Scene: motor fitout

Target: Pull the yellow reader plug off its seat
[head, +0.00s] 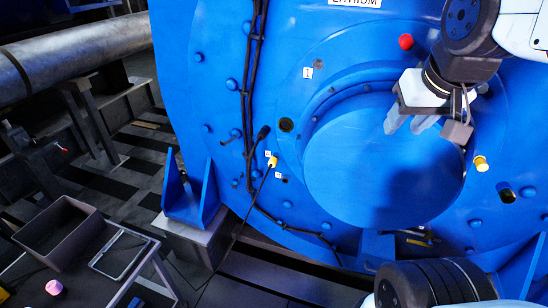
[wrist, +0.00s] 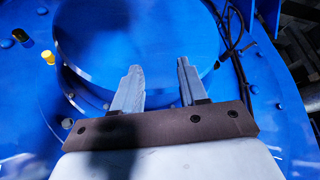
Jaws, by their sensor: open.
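A yellow plug (head: 272,162) sits on the blue motor face (head: 220,105), left of the big round cover, with a dark cable running down from it. A second yellow piece, a short knob (head: 481,163), sticks out right of the cover; it also shows in the wrist view (wrist: 47,57). Neither carries a readable name, but only the left one clearly has a cable. My gripper (head: 405,127) is open and empty in front of the cover's upper right, apart from both yellow pieces. The wrist view shows its two fingers (wrist: 158,68) spread with nothing between them.
A red knob (head: 405,41) sits above the cover (head: 350,165). Dark cables (head: 249,80) run down the motor's left side. An open bin (head: 60,232), a wire frame (head: 120,253) and a pink piece (head: 54,287) are at lower left.

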